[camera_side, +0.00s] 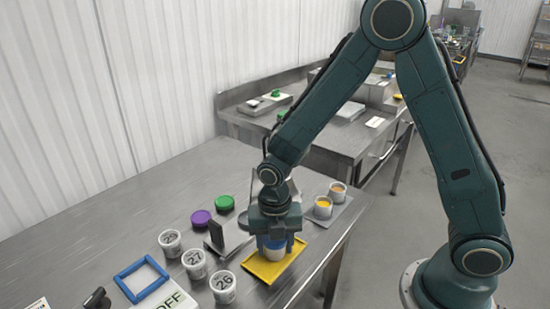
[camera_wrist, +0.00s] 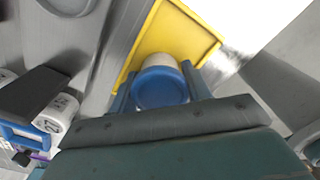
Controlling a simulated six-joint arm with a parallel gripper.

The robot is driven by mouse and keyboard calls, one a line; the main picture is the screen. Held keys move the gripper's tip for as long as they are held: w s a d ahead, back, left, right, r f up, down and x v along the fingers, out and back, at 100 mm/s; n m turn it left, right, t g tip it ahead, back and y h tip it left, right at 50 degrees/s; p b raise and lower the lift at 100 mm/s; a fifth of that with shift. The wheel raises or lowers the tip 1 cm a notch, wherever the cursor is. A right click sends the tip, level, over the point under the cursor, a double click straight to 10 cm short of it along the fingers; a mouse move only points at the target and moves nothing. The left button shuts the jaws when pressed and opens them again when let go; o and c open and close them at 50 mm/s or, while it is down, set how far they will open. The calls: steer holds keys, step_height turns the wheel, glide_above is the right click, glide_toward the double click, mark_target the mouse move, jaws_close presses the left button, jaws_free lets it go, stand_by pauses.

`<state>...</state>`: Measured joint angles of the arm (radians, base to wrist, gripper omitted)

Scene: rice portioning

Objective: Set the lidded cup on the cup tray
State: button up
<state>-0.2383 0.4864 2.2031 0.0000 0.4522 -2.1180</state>
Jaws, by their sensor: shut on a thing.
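The lidded cup (camera_side: 273,255) is white with a blue lid. My gripper (camera_side: 273,241) points down and is shut on it, with a finger on either side. In the wrist view, the blue lid (camera_wrist: 160,88) sits between the two blue fingers of my gripper (camera_wrist: 159,86), with a little white cup wall beyond it. The cup is upright over a yellow tray (camera_side: 262,271), which also shows in the wrist view (camera_wrist: 190,32). I cannot tell whether the cup's base touches the tray.
A grey tray (camera_side: 338,214) with two filled cups stands behind right. Numbered white cups (camera_side: 194,263) stand left, near a blue frame (camera_side: 141,279). Purple (camera_side: 200,217) and green (camera_side: 224,203) lids lie behind. A dark upright piece (camera_side: 216,236) is close left of my gripper.

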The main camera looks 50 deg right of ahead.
steer(key=o, duration=1)
steer(key=shift+f, duration=0.1)
step_height(320, 180, up, 12)
steer(key=shift+r, duration=0.15)
stand_by(0.6)
